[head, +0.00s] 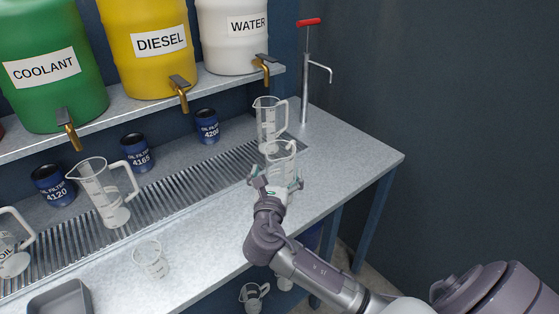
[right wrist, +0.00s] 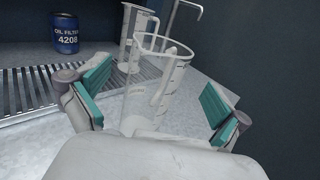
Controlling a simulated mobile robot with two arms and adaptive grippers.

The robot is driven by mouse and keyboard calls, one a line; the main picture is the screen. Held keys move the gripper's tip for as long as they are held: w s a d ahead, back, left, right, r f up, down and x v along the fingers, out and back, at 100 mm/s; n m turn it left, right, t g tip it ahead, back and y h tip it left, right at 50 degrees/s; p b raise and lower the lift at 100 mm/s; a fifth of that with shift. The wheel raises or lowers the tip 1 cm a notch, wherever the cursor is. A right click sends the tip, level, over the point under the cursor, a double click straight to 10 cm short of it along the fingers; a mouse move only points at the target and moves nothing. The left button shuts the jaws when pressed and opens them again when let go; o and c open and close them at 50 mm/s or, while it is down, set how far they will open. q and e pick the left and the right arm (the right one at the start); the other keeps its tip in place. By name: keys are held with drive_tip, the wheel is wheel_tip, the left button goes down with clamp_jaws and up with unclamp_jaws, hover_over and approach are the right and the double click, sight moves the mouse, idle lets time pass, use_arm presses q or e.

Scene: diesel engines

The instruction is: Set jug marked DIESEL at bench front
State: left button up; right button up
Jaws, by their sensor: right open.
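A clear jug (head: 281,158) stands near the right end of the bench. My right gripper (head: 276,183) is open, its fingers on either side of this jug. In the right wrist view the jug (right wrist: 147,88) stands between the two teal pads, with a gap on each side. Its marking is not legible, so I cannot tell whether it is the one marked DIESEL. A yellow drum (head: 148,65) labelled DIESEL sits on the shelf above. The bench front (head: 215,245) is bare left of my right arm. My left gripper is not in view.
Another jug (head: 268,118) stands just behind, near the red-handled tap (head: 306,75). A jug (head: 105,200) stands on the grating at left, a jug marked OIL (head: 14,262) beyond it. A small beaker (head: 150,262) and grey tray (head: 62,302) occupy the front left.

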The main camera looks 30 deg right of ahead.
drive_tip(key=shift+v, duration=2)
